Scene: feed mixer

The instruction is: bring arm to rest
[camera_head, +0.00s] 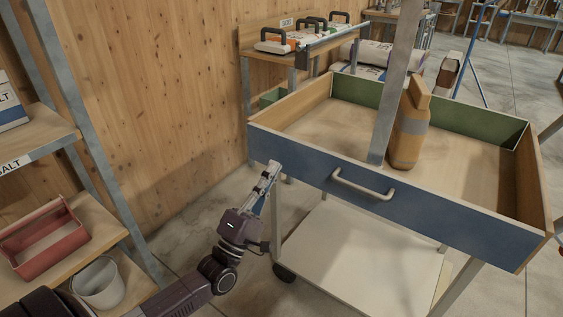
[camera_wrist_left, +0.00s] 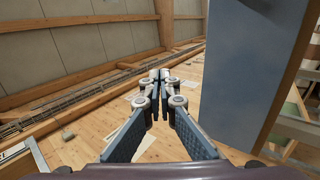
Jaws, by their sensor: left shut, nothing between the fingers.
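My left gripper (camera_head: 268,172) is shut and empty, pointing up just in front of the left end of the cart's blue front panel (camera_head: 300,153). Its arm comes in from the bottom left of the head view. In the left wrist view the fingers of the same gripper (camera_wrist_left: 160,76) meet at their tips with nothing between them. A blue-grey panel (camera_wrist_left: 245,65) stands close on their right there. My right gripper is in neither view.
The cart (camera_head: 470,180) has an open-topped tray with an orange-brown bottle (camera_head: 410,135) standing in it. A handle (camera_head: 362,185) juts from its front. At left, a shelf holds a red tote (camera_head: 42,240) and a white bucket (camera_head: 98,284). Some floor (camera_head: 190,230) between them is free.

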